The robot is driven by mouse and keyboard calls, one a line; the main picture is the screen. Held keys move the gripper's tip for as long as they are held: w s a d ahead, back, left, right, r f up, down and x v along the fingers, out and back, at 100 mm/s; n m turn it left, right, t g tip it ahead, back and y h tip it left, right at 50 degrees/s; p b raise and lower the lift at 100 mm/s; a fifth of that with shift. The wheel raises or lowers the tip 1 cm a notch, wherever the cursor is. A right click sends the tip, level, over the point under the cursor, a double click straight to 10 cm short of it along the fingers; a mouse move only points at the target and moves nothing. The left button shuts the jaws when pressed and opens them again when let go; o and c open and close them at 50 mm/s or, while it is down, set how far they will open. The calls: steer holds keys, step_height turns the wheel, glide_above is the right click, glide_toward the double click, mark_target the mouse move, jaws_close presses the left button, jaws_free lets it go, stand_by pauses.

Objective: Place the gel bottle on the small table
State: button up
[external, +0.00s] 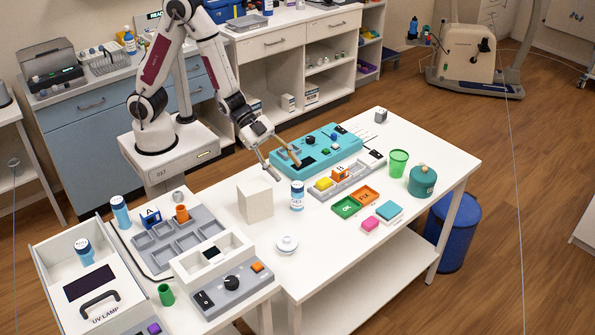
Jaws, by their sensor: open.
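My gripper (284,172) is open and empty, pointing down above and just behind the bottle on the large table. The smaller white table (236,312) at the lower left bears the tray and a control box.
The white block (255,201) stands left of the bottle. A teal device (315,147) and a grey tray of coloured blocks (345,178) lie behind and right of it. A white lidded dish (286,245) sits near the table's front left edge.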

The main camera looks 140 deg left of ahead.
mark_target(297, 194)
steer(key=shift+t+h, duration=0.5)
steer(key=shift+t, duration=0.4)
steer(key=f, duration=0.3)
steer(key=a+f, duration=0.1)
steer(key=shift+s+f, duration=0.3)
steer(key=shift+s, duration=0.05)
steer(key=shift+s+f+n+t, duration=0.4)
steer(key=shift+s+f, duration=0.05)
steer(key=shift+f, duration=0.3)
steer(key=shift+s+f+t+h, duration=0.3)
steer(key=shift+s+t, duration=0.1)
steer(key=shift+w, duration=0.1)
steer(key=shift+x, duration=1.2)
steer(key=shift+w, duration=0.1)
steer(key=shift+x, duration=2.55)
steer(key=shift+r, duration=0.2)
